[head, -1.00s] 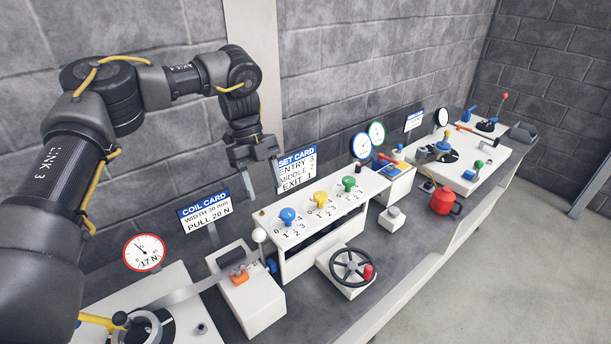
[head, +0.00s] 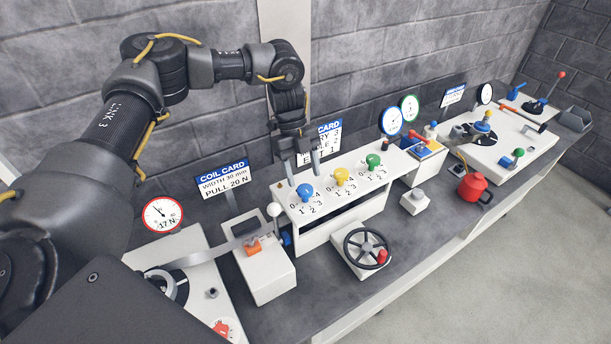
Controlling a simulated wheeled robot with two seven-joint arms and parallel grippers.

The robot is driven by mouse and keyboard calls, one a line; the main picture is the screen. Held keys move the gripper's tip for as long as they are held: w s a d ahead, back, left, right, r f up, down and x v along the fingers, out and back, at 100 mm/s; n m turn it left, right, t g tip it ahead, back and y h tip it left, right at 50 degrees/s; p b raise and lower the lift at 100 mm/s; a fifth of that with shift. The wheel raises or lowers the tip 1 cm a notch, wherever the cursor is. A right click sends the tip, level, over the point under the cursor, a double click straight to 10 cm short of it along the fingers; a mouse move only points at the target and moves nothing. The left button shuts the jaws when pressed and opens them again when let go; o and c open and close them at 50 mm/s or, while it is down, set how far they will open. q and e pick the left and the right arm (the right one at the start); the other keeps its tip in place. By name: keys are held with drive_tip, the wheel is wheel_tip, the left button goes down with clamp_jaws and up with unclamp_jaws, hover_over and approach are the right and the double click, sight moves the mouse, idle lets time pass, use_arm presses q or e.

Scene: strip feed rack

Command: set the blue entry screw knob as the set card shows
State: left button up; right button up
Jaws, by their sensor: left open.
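The blue entry screw knob (head: 306,192) is the leftmost of three knobs on the white roll stand (head: 311,236), with a numbered scale printed around it. The yellow knob (head: 341,177) and green knob (head: 373,162) sit to its right. My left gripper (head: 302,173) is open, fingers pointing down, just above and behind the blue knob; I cannot tell whether it touches. The set card (head: 330,135) behind it is partly hidden by the gripper; the earlier view reads ENTRY 3, MIDDLE 2, EXIT 1. My right gripper is not in view.
A coil card (head: 223,179) and a red-rimmed dial (head: 163,214) stand at left. A white ball-topped lever (head: 274,210) rises close left of the roll stand. A black handwheel (head: 367,248) stands in front.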

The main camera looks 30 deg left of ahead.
sight(305, 194)
use_arm(q)
drive_tip(key=shift+s+d+f+p, duration=0.3)
drive_tip(key=shift+s+f, duration=0.2)
drive_tip(key=shift+f, duration=0.2)
drive_tip(key=shift+s+d+f, duration=0.2)
drive_tip(key=shift+s+f, duration=0.05)
drive_tip(key=shift+f, duration=0.15)
drive_tip(key=c, duration=1)
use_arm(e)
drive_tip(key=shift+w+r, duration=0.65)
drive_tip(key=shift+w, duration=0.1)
